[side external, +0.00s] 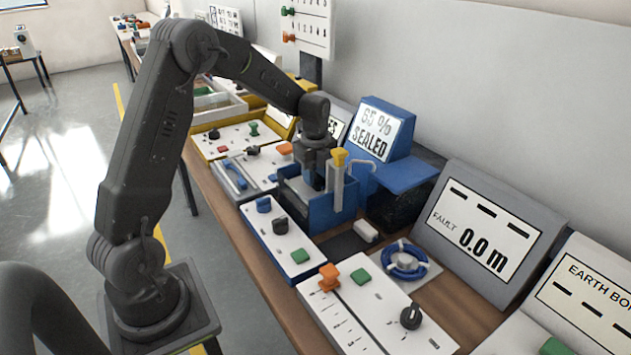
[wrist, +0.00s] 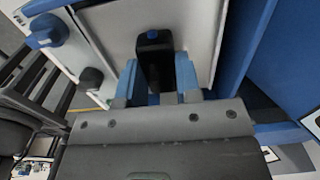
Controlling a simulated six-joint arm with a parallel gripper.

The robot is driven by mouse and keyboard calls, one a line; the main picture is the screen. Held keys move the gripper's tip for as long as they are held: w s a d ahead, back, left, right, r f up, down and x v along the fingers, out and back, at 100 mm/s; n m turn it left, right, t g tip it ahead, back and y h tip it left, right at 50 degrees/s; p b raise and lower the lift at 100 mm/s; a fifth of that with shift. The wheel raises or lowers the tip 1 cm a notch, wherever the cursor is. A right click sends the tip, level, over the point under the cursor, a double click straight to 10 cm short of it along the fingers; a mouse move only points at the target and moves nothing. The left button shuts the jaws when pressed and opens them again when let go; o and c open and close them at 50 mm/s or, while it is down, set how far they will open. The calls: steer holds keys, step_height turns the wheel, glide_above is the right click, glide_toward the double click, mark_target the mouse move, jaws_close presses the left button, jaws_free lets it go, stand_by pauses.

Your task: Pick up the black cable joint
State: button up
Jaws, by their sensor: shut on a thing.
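The black cable joint (wrist: 155,62) shows in the wrist view as a dark block with a small blue spot on top, between the two blue fingertips of my gripper (wrist: 157,82). My gripper is shut on it. In the side view my gripper (side external: 318,176) points down inside the blue open-topped box (side external: 321,214). The joint cannot be made out there, as the box and gripper hide it.
A yellow-topped post (side external: 338,165) stands close beside my gripper. A blue stand with a "65 % SEALED" display (side external: 375,133) is just behind. White panels with knobs (side external: 281,239) and a coil of blue cable (side external: 404,260) lie in front.

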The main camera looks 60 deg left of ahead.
steer(key=shift+c, duration=1.2)
steer(key=shift+r, duration=0.1)
